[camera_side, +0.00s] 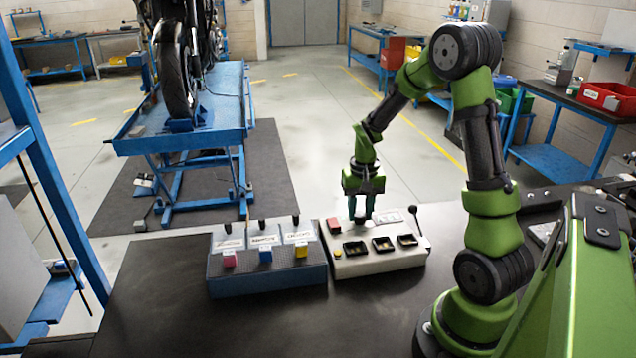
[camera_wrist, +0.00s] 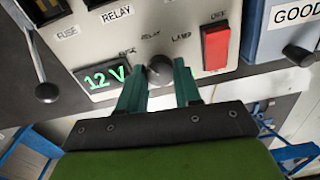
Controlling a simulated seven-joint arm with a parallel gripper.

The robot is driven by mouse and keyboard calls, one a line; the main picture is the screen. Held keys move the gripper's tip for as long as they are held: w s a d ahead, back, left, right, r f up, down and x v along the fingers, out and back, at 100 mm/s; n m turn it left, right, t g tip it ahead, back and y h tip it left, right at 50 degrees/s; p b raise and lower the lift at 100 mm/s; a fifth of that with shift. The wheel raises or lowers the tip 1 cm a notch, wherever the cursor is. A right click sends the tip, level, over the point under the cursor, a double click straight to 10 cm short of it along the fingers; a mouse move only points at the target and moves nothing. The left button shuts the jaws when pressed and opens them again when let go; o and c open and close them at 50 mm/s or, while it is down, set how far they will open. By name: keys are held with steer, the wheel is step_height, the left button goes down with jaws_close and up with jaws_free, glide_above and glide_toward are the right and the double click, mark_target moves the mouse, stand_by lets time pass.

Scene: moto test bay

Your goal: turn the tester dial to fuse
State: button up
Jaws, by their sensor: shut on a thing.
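The tester (camera_side: 378,266) is a pale box on the dark bench in the side view; its panel (camera_wrist: 235,82) fills much of the wrist view. Its round dark dial (camera_wrist: 159,70) sits low on that panel, with small labels around it; RELAY is above and LAMP to the upper right, while the left label is hard to read. I cannot tell clearly which label the dial points at. My gripper (camera_wrist: 160,82) is shut on the dial, one green finger on each side. In the side view my gripper (camera_side: 362,212) points down at the tester's far edge and hides the dial.
A green 12 V display (camera_wrist: 104,77) and a red switch under OFF (camera_wrist: 215,47) flank the dial. The tester's ball-ended lever (camera_side: 420,226) stands at its right. The bench front is clear.

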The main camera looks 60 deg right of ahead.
mark_target(361, 213)
steer(key=shift+n, duration=1.2)
steer(key=o, duration=1)
steer(key=shift+o, duration=0.2)
step_height(361, 213, up, 17)
steer(key=shift+d, duration=0.1)
